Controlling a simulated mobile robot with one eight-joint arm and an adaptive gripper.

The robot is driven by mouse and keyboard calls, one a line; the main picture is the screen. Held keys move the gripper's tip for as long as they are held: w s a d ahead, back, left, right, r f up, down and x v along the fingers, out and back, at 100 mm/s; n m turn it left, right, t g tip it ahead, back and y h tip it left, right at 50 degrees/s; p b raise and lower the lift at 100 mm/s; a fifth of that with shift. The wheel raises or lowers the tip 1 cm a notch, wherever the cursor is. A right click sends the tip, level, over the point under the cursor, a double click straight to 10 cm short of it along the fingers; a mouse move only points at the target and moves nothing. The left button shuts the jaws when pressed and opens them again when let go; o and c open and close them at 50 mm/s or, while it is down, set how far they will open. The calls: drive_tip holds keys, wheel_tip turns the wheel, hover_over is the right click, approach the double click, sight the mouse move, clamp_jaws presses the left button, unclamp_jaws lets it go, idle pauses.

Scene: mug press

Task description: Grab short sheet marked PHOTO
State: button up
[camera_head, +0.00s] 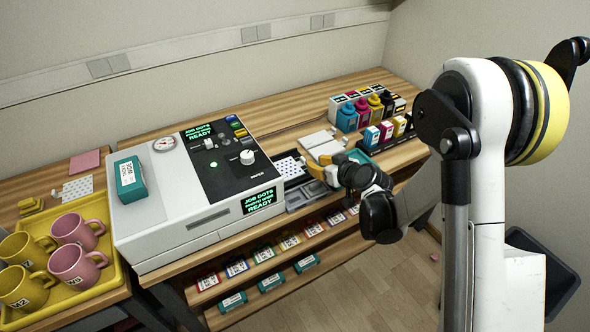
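My gripper (318,171), with yellow-orange fingers, is over the worktop just right of the white machine, near its tray. Its fingers are small and partly covered by my wrist, so whether it is open or shut is unclear. Below the worktop, a shelf holds a row of small packs with coloured edges and white labels (237,267). A lower row holds teal packs with white labels (271,282). The labels are too small to read, and I cannot make out which item is marked PHOTO. A dotted sheet (288,167) lies beside the machine.
The white machine (180,225) shows "JOB DOTS READY" and carries a teal box (130,180). Pink and yellow mugs stand on a yellow tray (113,283) at left. Ink bottles (347,118) and small cartons stand at back right. A dark bin (545,265) is on the floor.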

sight(303, 158)
drive_tip(key=b+x, duration=0.1)
drive_tip(key=x, duration=0.4)
drive_tip(key=b+x, duration=0.2)
drive_tip(key=x, duration=0.2)
drive_tip(key=shift+w+f+b, duration=0.15)
drive_tip(key=shift+f+b, duration=0.15)
drive_tip(key=shift+b, duration=0.1)
drive_tip(key=shift+w, duration=0.1)
drive_tip(key=shift+r, duration=0.1)
clamp_jaws()
